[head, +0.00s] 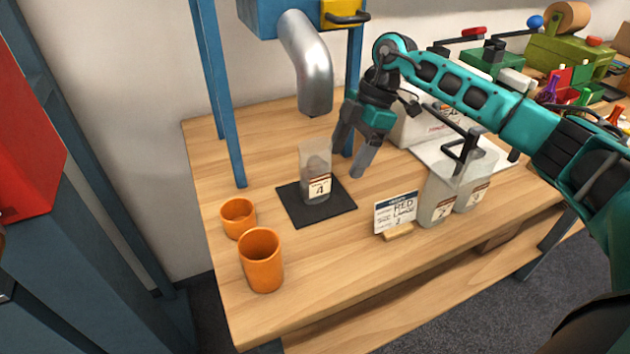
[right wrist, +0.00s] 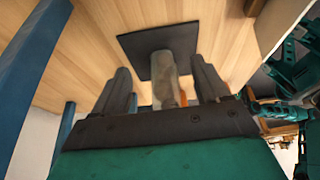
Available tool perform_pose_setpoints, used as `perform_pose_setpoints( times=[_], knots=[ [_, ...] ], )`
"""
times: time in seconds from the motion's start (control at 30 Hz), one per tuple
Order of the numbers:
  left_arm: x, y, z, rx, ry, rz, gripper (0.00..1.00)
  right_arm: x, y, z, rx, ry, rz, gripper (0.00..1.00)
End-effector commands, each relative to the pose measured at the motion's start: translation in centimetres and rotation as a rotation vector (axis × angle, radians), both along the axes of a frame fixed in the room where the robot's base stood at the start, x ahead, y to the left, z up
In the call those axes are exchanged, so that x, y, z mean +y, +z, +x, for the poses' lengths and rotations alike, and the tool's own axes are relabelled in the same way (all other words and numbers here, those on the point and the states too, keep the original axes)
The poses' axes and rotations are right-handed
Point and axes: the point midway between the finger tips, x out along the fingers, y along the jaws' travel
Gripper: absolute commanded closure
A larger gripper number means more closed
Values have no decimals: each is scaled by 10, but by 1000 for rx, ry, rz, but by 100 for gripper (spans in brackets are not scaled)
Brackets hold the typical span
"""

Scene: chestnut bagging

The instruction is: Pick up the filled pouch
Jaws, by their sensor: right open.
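The pouch (head: 316,172), clear at the top and darker below with a label reading 4, stands upright on a black mat (head: 338,211) below a metal spout. My right gripper (head: 350,157) is open, just right of the pouch and close to it in the head view. In the right wrist view the pouch (right wrist: 166,66) shows between the two spread fingers (right wrist: 160,70), with the mat (right wrist: 132,45) beyond it. I cannot tell whether a finger touches it. My left gripper is not in view.
The metal spout (head: 313,75) hangs above the mat from a blue frame (head: 216,95). Two orange cups (head: 262,262) stand at the front left. A card (head: 396,211) and two other pouches (head: 437,203) stand to the right. The wood table is clear in front of the mat.

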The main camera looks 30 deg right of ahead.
Motion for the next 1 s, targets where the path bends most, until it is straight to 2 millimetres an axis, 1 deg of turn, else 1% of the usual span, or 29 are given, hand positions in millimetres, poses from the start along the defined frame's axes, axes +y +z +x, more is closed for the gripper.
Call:
perform_pose_setpoints(
  times=[0.07, 0.2, 0.33, 0.43, 0.7, 1.0],
  knots=[
    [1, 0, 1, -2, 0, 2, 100, 8, 0, 0, 0, 3, 1, 26],
    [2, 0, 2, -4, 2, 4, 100, 31, 0, 1, -1, 6, 2, 26],
    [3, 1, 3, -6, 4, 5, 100, 50, 0, 2, -2, 5, 2, 26],
    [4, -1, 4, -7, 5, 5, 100, 52, -10, 2, 0, 0, 1, 26],
    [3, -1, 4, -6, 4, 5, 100, 52, -11, 2, -1, 1, 1, 26],
    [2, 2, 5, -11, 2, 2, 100, 52, -11, 2, 0, 1, 1, 55]
  ],
)
